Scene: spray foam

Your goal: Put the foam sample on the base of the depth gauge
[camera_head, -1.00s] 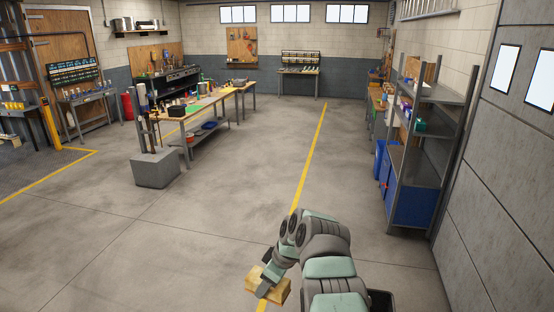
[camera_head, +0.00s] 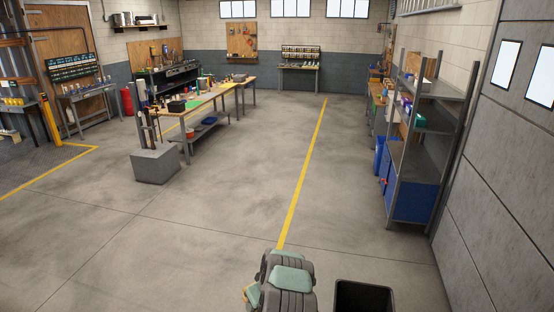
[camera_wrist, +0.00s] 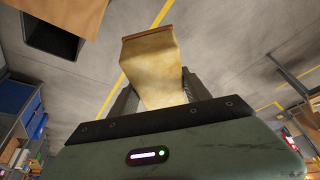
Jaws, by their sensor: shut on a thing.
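The foam sample (camera_wrist: 150,68) is a yellowish block with a brown end. It is between the two fingers of my gripper (camera_wrist: 157,82) in the wrist view, and the gripper is shut on it, held above the floor. In the head view my arm hides most of the gripper at the bottom edge; only a small yellowish bit (camera_head: 245,293) shows beside it. I cannot make out the depth gauge for certain in either view.
A black bin (camera_head: 364,283) stands right of my arm. A long workbench (camera_head: 205,103) with many small items stands at back left, a grey block with posts (camera_head: 154,166) before it. Grey shelves (camera_head: 435,124) stand at right. The middle floor is clear.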

